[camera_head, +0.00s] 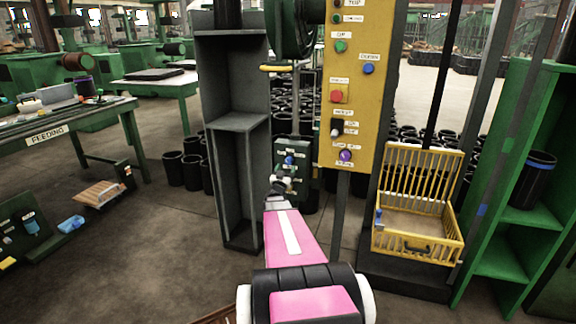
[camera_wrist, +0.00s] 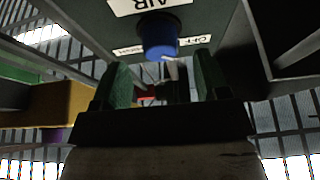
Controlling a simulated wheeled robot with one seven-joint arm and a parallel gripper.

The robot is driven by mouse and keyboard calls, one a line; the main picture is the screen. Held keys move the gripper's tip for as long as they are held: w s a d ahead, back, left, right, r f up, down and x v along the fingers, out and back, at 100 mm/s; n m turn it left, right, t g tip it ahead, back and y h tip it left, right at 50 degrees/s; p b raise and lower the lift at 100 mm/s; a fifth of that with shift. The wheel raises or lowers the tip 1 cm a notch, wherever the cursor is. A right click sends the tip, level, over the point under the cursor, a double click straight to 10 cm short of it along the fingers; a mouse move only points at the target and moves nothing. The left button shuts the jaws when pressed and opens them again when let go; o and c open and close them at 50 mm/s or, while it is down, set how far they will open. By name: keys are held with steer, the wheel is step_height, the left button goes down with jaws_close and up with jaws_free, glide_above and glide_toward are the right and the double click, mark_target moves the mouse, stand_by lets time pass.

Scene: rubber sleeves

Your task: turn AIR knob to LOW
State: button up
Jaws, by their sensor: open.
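The AIR knob (camera_wrist: 160,37) is a blue round knob on a dark green box, under a white AIR label (camera_wrist: 150,4) in the wrist view. A label reading OFF (camera_wrist: 194,41) is on its right and a blurred label (camera_wrist: 130,49) on its left. In the head view the blue knob (camera_head: 290,160) shows on the green box (camera_head: 291,146). My gripper (camera_wrist: 162,84) is open, its two dark green fingers apart just short of the knob, with nothing between them. The knob's pointer setting is too small to tell.
A yellow control panel (camera_head: 349,70) with several buttons stands right of the box. A grey open cabinet (camera_head: 238,122) stands close on the left. A yellow basket (camera_head: 414,246) and a green shelf (camera_head: 497,248) are at right. Black sleeves stand behind.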

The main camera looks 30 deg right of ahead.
mark_target(287, 163)
steer(key=shift+x, duration=2)
steer(key=c, duration=0.9)
steer(key=m+g, duration=0.1)
steer(key=m, duration=0.2)
steer(key=m+g+h, duration=0.1)
steer(key=m, duration=0.2)
steer(key=shift+w+a+g, duration=0.1)
steer(key=shift+g, duration=0.3)
steer(key=shift+m+g+h, duration=0.2)
steer(key=shift+m+g, duration=0.5)
steer(key=shift+m, duration=0.85)
steer(key=shift+m+g+h, duration=0.2)
steer(key=shift+m+g, duration=0.5)
steer(key=shift+m, duration=0.85)
